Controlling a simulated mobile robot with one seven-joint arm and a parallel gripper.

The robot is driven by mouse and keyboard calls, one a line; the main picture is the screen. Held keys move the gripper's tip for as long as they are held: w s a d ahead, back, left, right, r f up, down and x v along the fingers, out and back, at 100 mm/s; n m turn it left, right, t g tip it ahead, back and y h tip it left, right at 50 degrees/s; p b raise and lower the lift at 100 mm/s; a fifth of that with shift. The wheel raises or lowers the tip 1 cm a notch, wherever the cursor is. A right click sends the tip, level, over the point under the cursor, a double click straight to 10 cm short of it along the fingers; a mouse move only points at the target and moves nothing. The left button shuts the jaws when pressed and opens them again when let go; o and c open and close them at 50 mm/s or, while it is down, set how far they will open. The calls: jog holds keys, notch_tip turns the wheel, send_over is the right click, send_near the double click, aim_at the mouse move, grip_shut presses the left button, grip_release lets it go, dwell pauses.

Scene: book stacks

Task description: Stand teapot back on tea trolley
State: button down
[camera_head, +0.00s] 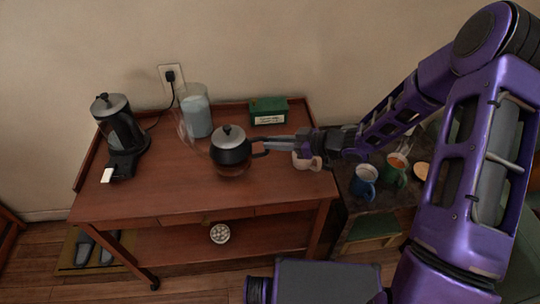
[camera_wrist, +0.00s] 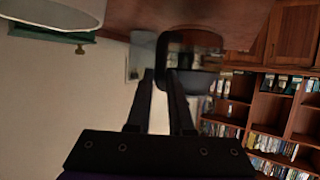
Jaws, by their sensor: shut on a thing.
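The teapot (camera_head: 231,150) is dark with a grey lid and a clear lower part. It is upright over the middle of the tea trolley (camera_head: 170,200), a reddish-brown wooden cart. I cannot tell whether its base touches the top. My gripper (camera_head: 272,147) reaches in from the right and is shut on the teapot's handle. In the wrist view my gripper (camera_wrist: 165,75) has its fingers at the dark handle (camera_wrist: 162,58), and the teapot's body is partly hidden behind them.
A clear jug with pale contents (camera_head: 196,113) and a green box (camera_head: 268,110) stand behind the teapot. A black kettle (camera_head: 115,125) on its base is at left. A small side table with mugs (camera_head: 364,181) is at right. The trolley's front left is clear.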

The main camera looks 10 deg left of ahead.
jog(key=shift+f+b, duration=0.4)
jog(key=shift+f, duration=1.6)
jog(key=c, duration=0.8)
grip_release()
jog(key=p+v, duration=0.1)
jog(key=v, duration=1.1)
jog(key=shift+p, duration=0.4)
